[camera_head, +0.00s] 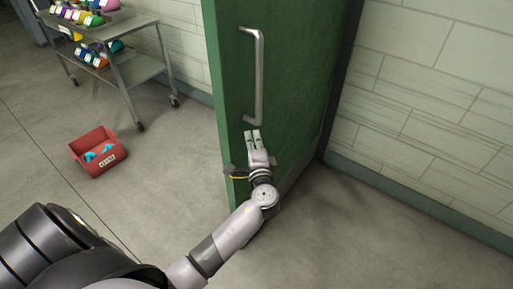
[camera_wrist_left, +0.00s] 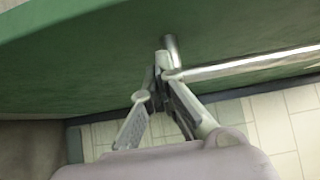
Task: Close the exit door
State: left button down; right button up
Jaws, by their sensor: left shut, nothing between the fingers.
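The exit door (camera_head: 295,75) is green and stands swung open, at an angle to the tiled wall. A long metal pull handle (camera_head: 259,80) is fixed upright on its face. My left gripper (camera_head: 252,135) is at the door face, just below the lower end of the handle, with its fingers together and nothing held. In the left wrist view the fingers (camera_wrist_left: 163,65) are close to the handle (camera_wrist_left: 250,63) and the green door (camera_wrist_left: 90,60). I cannot tell whether they touch. My right gripper is not in view.
A red bin (camera_head: 98,153) with blue items sits on the grey floor at left. A metal cart (camera_head: 130,70) with colourful bags stands behind it. The tiled wall (camera_head: 430,90) is at right. The floor at lower right is clear.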

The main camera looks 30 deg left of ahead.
aim_at(242, 123)
pick_arm(q)
jog(key=shift+a+p, duration=0.35)
jog(key=shift+a, duration=1.3)
